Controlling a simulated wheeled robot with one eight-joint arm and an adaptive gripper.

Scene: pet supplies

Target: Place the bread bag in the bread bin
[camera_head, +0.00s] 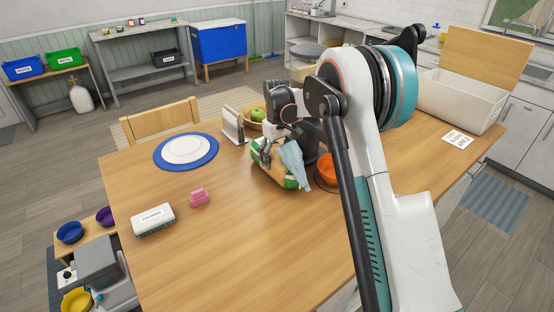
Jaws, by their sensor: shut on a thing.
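The bread bag (270,173) is a green and white bag with a brownish middle and a pale blue gathered end. It is on or just above the wooden table (200,265), near the middle; I cannot tell whether it touches the top. My gripper (266,152) is at the bag's upper side, shut on it, with my arm partly hiding the fingers. The bread bin (450,103) is a cream box at the table's far right, with its wooden lid (487,60) raised behind it. Its inside is partly visible and looks empty.
A plate (186,149), brush (153,221) and pink item (199,197) lie left. A printed card (457,139) lies before the bin. The front table is clear.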

